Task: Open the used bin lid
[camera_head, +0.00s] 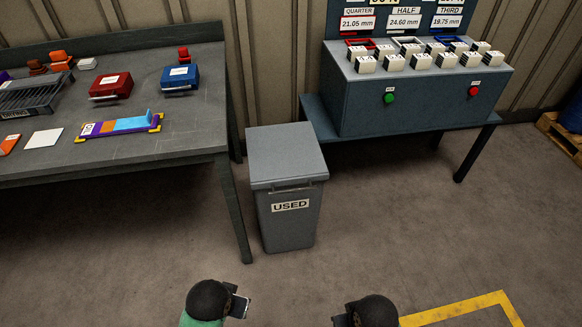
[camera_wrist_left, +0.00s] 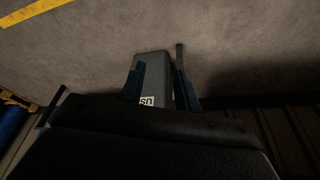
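The grey used bin (camera_head: 288,217) stands upright on the floor with a white "USED" label on its front. Its flat grey lid (camera_head: 285,152) is down on top, and a handle bar (camera_head: 292,188) runs along the lid's front edge. My left gripper (camera_head: 238,304) is low in the head view, in front of and left of the bin, apart from it. The left wrist view shows its fingers (camera_wrist_left: 160,78) spread with nothing held, and the bin (camera_wrist_left: 152,64) beyond, between them. My right gripper (camera_head: 342,320) is at the bottom edge, partly cut off; its fingers are unclear.
A dark workbench (camera_head: 190,122) with red and blue boxes is left of the bin, its leg close by. A press cabinet (camera_head: 420,100) with green and red buttons stands on a table behind right. Floor in front is clear, with yellow marking (camera_head: 460,308) at right.

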